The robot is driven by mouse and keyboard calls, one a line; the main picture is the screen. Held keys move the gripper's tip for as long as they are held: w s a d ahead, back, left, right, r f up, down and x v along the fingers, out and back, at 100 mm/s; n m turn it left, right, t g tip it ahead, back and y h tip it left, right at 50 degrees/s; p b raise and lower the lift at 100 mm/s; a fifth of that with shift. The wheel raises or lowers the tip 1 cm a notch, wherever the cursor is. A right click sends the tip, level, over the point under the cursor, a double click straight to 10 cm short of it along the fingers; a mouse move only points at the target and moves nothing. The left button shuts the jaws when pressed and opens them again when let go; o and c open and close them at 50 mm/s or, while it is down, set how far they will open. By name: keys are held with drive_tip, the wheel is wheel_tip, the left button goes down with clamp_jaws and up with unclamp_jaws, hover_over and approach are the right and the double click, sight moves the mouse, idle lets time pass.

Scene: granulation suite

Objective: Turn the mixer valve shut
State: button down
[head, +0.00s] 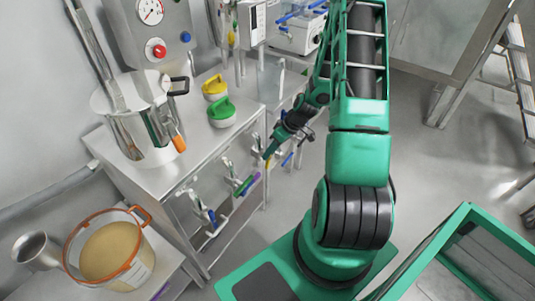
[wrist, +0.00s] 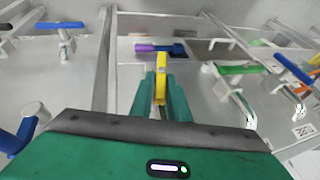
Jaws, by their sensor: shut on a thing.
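My gripper (head: 268,153) reaches down to the front of the steel bench in the head view. In the wrist view its green fingers (wrist: 160,100) are shut on a yellow valve lever (wrist: 161,72), which points along the fingers. I cannot tell from any label whether this is the mixer valve. A lever with a purple end and a blue part (wrist: 160,48) lies crosswise just beyond it. A green lever (wrist: 242,70) is to the right. In the head view the gripped lever is too small to make out.
More blue levers sit at the left (wrist: 60,25) and right (wrist: 293,69) in the wrist view. In the head view a steel vessel (head: 145,140) and yellow (head: 215,85) and green (head: 221,110) lidded items stand on the bench. A bucket (head: 110,250) stands front left.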

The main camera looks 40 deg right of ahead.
drive_tip(key=shift+w+d+f+m+g+y, duration=0.1)
drive_tip(key=shift+d+f+m+g+y, duration=0.45)
drive_tip(key=shift+y, duration=1.6)
drive_tip(key=shift+w+d+f+m+g+y, duration=0.2)
drive_tip(key=shift+f+m+y, duration=0.35)
drive_tip(key=shift+y, duration=1.55)
drive_tip(key=shift+w+d+f+m+g+y, duration=0.1)
drive_tip(key=shift+d+f+m+g+y, duration=0.5)
drive_tip(key=shift+y, duration=1.55)
drive_tip(key=shift+a+r+m+t+y, duration=0.25)
drive_tip(key=shift+a+m+y, duration=0.05)
drive_tip(key=shift+m+y, duration=0.1)
drive_tip(key=shift+s, duration=0.1)
drive_tip(key=c, duration=1.7)
unclamp_jaws()
drive_tip(key=shift+s+d+f, duration=0.1)
drive_tip(key=shift+d, duration=2.6)
drive_tip(key=shift+s+d, duration=0.1)
drive_tip(key=shift+d, duration=2.6)
